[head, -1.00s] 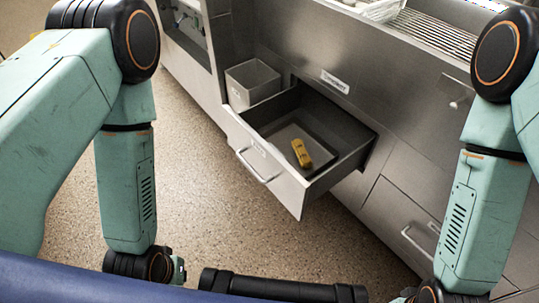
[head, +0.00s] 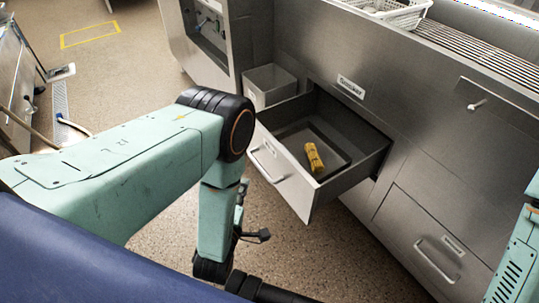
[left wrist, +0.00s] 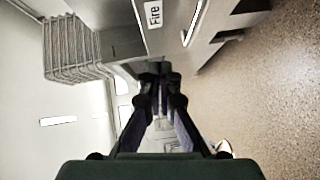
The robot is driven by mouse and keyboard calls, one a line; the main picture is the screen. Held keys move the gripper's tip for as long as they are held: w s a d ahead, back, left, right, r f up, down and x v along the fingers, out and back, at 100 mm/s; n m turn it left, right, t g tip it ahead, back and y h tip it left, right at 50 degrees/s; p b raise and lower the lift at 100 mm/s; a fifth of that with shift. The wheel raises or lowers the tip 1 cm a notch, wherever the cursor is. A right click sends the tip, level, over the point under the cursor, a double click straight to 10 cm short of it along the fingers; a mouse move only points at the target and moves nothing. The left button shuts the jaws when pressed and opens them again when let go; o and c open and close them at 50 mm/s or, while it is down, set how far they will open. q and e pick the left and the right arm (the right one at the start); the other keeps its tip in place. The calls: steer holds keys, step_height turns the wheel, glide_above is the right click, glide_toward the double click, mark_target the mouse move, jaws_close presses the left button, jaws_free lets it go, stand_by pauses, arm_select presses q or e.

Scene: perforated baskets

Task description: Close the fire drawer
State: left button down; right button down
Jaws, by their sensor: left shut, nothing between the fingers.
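An open metal drawer (head: 285,183) sticks out from the grey cabinet in the head view, with a bar handle on its front. It holds a dark tray with a yellow packet (head: 314,158). In the left wrist view a "Fire" label (left wrist: 154,13) shows on a grey front, beside a handle (left wrist: 194,22). My left gripper (left wrist: 160,72) has its fingers together and empty near that front; whether it touches is unclear. In the head view this gripper (head: 254,236) is small and dark, left of and below the drawer front. My right gripper is out of view.
A closed drawer (head: 435,250) with a handle sits lower right. A grey open bin (head: 270,84) stands beside the open drawer. A white basket (head: 395,12) is on the counter. A wire basket (left wrist: 75,48) shows in the left wrist view.

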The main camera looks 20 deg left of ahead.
arm_select(q)
steer(key=r+n+t, duration=0.1)
steer(key=b, duration=0.4)
glide_toward(269, 141)
steer(key=w+a, duration=0.2)
steer(key=a, duration=0.1)
steer(key=w, duration=0.1)
steer(key=w+d, duration=0.1)
steer(key=w+b, duration=0.1)
steer(key=shift+d+f, duration=0.3)
steer(key=shift+d, duration=0.1)
steer(key=shift+w+d+r, duration=0.1)
steer(key=shift+w+d, duration=0.2)
steer(key=shift+w, duration=0.05)
